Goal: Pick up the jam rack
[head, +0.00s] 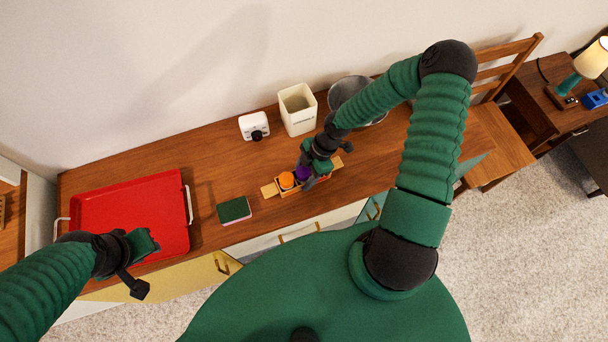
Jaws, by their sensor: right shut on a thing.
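The jam rack (268,190) is a small light-wood holder on the wooden counter. It carries jars with an orange lid (287,180) and a purple lid (303,172). My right gripper (311,176) comes down over the rack's middle and right part and is shut on it. The fingers hide part of the rack, and I cannot tell whether it is lifted off the counter. My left gripper (150,244) is over the front of the red tray, away from the rack. Its fingertips are too small to show whether they are open.
The red tray (130,205) with white handles fills the counter's left. A green sponge (234,209) lies left of the rack. A white timer (254,126), a white canister (298,110) and a grey metal bowl (350,90) stand behind. A wooden chair (500,145) is at right.

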